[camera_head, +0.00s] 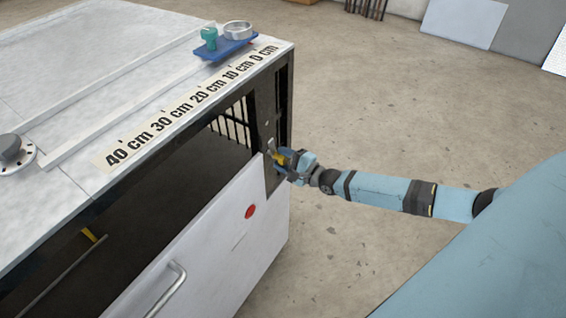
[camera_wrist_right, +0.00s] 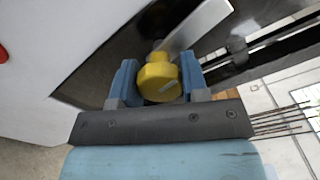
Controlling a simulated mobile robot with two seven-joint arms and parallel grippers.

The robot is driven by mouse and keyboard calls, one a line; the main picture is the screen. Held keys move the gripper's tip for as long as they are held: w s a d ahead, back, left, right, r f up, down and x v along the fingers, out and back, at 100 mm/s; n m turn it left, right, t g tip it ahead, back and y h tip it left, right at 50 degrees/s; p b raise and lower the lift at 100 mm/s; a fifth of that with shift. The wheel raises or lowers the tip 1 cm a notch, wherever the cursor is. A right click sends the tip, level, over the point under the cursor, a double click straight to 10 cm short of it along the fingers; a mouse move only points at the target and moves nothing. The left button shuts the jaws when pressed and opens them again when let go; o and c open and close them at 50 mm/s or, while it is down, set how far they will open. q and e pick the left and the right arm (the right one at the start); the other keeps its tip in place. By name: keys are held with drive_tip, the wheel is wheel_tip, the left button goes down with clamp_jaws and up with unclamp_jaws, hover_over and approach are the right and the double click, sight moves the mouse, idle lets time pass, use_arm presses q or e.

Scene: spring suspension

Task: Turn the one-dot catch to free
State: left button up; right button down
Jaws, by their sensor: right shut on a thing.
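The catch has a yellow knob (camera_wrist_right: 158,82) with a pale line on its face. It sits on the dark upright at the corner of the white cabinet, and in the head view the yellow knob (camera_head: 280,158) is small and partly covered by my gripper. My right gripper (camera_wrist_right: 158,80) is shut on the yellow knob, with one blue finger on each side. In the head view my right gripper (camera_head: 284,160) reaches the corner from the right. A pale metal bar (camera_wrist_right: 198,25) extends from behind the knob. I cannot make out any dots. My left gripper is not in view.
The white door panel (camera_head: 215,235) carries a red disc (camera_head: 250,211) and a handle (camera_head: 168,290). A blue tray (camera_head: 226,46) with a teal piece (camera_head: 209,37) and a metal ring (camera_head: 238,29) stands on the top beside the ruler strip (camera_head: 190,104). Floor right of the cabinet is clear.

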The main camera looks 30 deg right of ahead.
drive_tip(key=shift+f+m+b, duration=0.1)
drive_tip(key=shift+m+b, duration=0.3)
drive_tip(key=shift+m, duration=0.3)
drive_tip(key=shift+m+b, duration=0.35)
drive_tip(key=shift+m, duration=0.15)
drive_tip(key=c, duration=0.6)
unclamp_jaws()
drive_tip(key=v, duration=1.4)
drive_tip(key=shift+w, duration=0.1)
